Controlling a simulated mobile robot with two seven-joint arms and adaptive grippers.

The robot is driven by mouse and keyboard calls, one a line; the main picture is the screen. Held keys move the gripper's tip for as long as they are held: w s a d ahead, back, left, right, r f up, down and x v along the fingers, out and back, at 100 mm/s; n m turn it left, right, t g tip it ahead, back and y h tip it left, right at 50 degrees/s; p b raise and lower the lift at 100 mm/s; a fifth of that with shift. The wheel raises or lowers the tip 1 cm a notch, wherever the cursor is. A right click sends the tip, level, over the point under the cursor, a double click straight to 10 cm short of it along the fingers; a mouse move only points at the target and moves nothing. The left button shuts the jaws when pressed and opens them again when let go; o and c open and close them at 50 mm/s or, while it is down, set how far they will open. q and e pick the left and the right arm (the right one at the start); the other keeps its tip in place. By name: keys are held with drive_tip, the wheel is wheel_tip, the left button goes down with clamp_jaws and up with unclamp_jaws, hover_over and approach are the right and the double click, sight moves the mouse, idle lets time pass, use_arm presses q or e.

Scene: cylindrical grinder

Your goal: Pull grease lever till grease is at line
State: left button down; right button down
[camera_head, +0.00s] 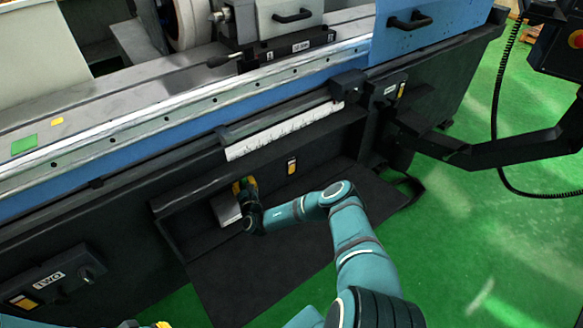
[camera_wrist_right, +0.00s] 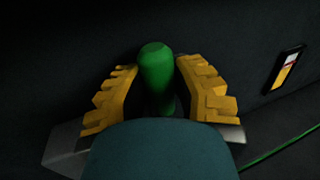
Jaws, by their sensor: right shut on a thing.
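The grease lever shows as a green rounded handle (camera_wrist_right: 157,75) in the right wrist view. My right gripper (camera_wrist_right: 155,85) has its yellow fingers on both sides of this handle and is shut on it. In the head view, my right gripper (camera_head: 245,187) is in the dark recess of the machine's front, by a light grey metal part (camera_head: 228,208). The lever is hidden there. I cannot make out a grease level or its line. A bit of yellow at the bottom edge in the head view seems to belong to my left gripper (camera_head: 162,324); its fingers are mostly out of frame.
A small yellow, white and red marked plate (camera_head: 292,166) is on the recess wall, also in the right wrist view (camera_wrist_right: 287,70). A white scale strip (camera_head: 285,130) runs above. A black control arm (camera_head: 500,150) juts out at right. Green floor (camera_head: 470,240) is open at right.

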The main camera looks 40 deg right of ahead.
drive_tip(key=shift+s, duration=0.1)
drive_tip(key=shift+s+f+m+t+h+b, duration=0.1)
drive_tip(key=shift+s+m+t+h+b, duration=0.2)
drive_tip(key=shift+s+t+b, duration=0.35)
drive_tip(key=shift+s, duration=0.2)
drive_tip(key=shift+s+a+f+m+t+h, duration=0.1)
drive_tip(key=shift+s+f+m+t+h, duration=0.1)
drive_tip(key=shift+s+t, duration=0.25)
drive_tip(key=shift+s+f+m+t+h, duration=0.1)
drive_tip(key=shift+s+t+h, duration=0.1)
drive_tip(key=shift+s, duration=0.3)
drive_tip(key=shift+s+f+m+t+h, duration=0.25)
drive_tip(key=shift+s+m+t+h, duration=0.2)
drive_tip(key=shift+s+t, duration=0.35)
drive_tip(key=shift+s, duration=0.1)
